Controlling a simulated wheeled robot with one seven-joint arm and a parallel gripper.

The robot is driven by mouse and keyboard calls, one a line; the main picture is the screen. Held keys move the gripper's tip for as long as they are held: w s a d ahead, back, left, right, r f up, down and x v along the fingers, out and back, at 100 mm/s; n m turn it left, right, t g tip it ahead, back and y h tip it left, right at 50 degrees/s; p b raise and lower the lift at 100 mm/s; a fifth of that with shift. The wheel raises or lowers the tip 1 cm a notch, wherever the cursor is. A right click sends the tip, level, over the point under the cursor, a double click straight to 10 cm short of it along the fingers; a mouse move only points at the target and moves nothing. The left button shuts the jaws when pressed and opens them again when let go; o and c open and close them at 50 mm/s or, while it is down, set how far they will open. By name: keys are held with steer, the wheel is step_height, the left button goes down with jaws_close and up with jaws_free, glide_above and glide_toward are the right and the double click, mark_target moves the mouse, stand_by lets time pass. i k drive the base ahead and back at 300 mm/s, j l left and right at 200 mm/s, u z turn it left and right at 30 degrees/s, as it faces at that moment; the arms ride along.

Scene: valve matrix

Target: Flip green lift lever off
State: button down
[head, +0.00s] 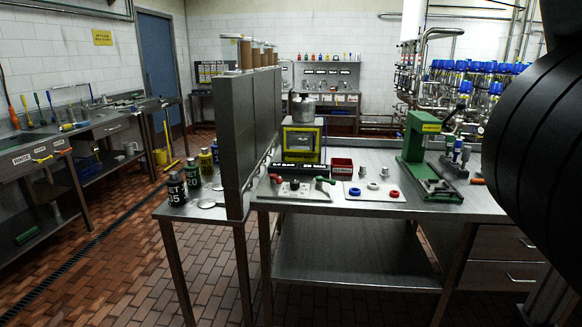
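A metal plate (300,192) lies near the front edge of the steel bench and carries small levers. A green-handled lever (324,182) is at its right end; this appears to be the green lift lever. A red-handled lever (277,179) is at the plate's left end. The green lever is too small for me to tell its exact position. My gripper is not in view; only a large dark part of my arm fills the right edge.
The steel bench (440,207) also holds a white board with blue and red rings (354,191), a red bin (342,166), a yellow-framed box (301,142) with a pot on top, and a green press (417,140). A tall grey panel (240,140) stands left. Tiled floor is open at left.

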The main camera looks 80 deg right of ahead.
mark_target(319, 179)
steer(key=z, duration=0.4)
steer(key=l+z, duration=0.2)
steer(key=z, duration=0.25)
steer(key=i+l+z, duration=0.1)
steer(key=z, duration=0.35)
steer(key=i+l+z, duration=0.15)
steer(key=z, duration=0.35)
steer(key=i+l, duration=0.1)
steer(key=l, duration=0.15)
steer(key=k, duration=0.5)
